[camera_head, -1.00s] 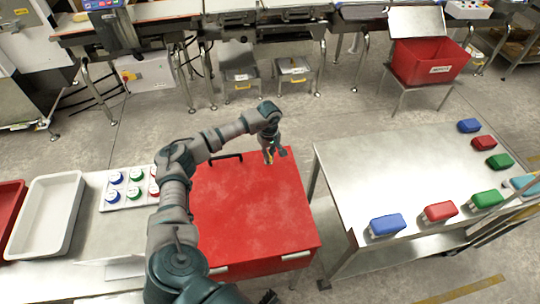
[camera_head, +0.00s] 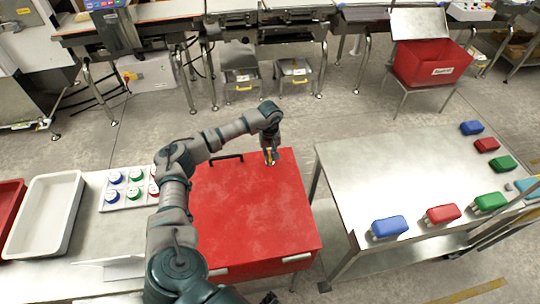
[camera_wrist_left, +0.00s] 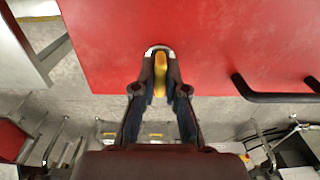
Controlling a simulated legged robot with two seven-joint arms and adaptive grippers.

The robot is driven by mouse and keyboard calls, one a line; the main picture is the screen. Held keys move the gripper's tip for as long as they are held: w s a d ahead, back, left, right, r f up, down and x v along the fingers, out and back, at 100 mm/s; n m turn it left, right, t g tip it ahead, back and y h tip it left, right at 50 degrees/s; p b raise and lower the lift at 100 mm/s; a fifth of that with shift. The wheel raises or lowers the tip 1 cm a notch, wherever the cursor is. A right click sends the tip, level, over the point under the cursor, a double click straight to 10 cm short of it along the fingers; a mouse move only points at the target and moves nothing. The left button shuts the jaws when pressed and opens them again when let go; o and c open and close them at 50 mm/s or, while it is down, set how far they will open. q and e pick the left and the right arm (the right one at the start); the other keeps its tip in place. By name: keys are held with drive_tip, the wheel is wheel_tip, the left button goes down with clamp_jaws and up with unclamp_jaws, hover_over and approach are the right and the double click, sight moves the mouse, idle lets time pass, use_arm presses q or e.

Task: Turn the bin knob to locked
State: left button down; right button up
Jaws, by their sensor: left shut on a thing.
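The red bin (camera_head: 250,210) stands in the middle of the head view with its lid closed and a black handle (camera_head: 226,158) near its far edge. The bin knob (camera_head: 269,155) is near the far right corner of the lid; in the left wrist view it is a yellow knob (camera_wrist_left: 160,72) on a pale round base. My left gripper (camera_head: 270,158) is over it, and in the left wrist view its fingers (camera_wrist_left: 160,90) are shut on the knob from both sides. The fingers hide part of the knob. My right gripper is not in view.
A steel table (camera_head: 370,180) with several blue, red and green packs stands to the right. On the left are a white tray (camera_head: 45,215) and a panel (camera_head: 128,188) of coloured round pieces. A red crate (camera_head: 432,66) stands at the back right.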

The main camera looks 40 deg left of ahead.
use_arm(q)
drive_tip(key=shift+w+a+r, duration=0.1)
drive_tip(key=shift+a+r, duration=0.05)
drive_tip(key=c, duration=1.4)
unclamp_jaws()
drive_tip(key=shift+o, duration=0.9)
drive_tip(key=shift+w, duration=0.1)
drive_tip(key=shift+a+f, duration=0.15)
drive_tip(key=shift+f, duration=0.1)
drive_tip(key=shift+r, duration=0.1)
drive_tip(key=shift+r, duration=0.3)
wheel_tip(320, 180, up, 11)
